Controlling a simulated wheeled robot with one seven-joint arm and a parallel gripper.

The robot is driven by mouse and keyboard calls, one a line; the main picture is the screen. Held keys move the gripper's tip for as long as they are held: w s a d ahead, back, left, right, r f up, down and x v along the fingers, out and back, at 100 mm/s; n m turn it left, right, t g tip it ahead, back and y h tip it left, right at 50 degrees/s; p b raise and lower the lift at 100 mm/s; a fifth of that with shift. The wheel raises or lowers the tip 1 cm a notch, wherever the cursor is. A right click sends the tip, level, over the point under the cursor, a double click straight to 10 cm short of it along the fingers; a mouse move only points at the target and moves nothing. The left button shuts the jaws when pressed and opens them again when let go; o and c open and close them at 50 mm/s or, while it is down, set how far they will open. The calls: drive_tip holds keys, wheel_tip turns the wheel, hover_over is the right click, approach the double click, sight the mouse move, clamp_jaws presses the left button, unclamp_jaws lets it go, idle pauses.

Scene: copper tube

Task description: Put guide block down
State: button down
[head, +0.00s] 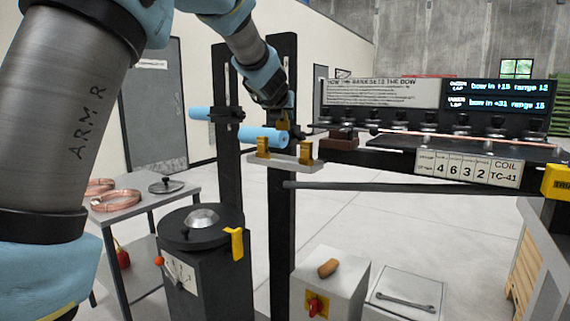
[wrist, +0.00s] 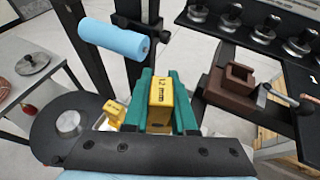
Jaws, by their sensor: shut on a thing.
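My gripper (head: 283,122) hangs in front of the dark upright post in the head view. In the wrist view its green fingers (wrist: 162,100) are shut on a yellow guide block (wrist: 161,88) marked "12 mm". The held block is above a small pale shelf (head: 284,160) that carries yellow blocks at its left end (head: 263,147) and right end (head: 306,152). One shelf block also shows at lower left in the wrist view (wrist: 114,112). Whether the held block touches anything below is hidden.
A light blue roller (head: 262,136) is beside my gripper. A brown slotted holder (wrist: 232,85) is to the right, by the bench (head: 440,152) with several dark knobs. A round black-topped stand (head: 200,228) is at lower left. A copper coil (head: 116,200) lies on a side table.

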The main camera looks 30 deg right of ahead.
wheel_tip(320, 180, down, 5)
drive_tip(key=b, duration=0.4)
drive_tip(key=shift+d+f+b, duration=0.1)
drive_tip(key=shift+f+b, duration=1.6)
drive_tip(key=shift+f, duration=0.65)
drive_tip(key=shift+f, duration=0.1)
drive_tip(key=c, duration=0.7)
unclamp_jaws()
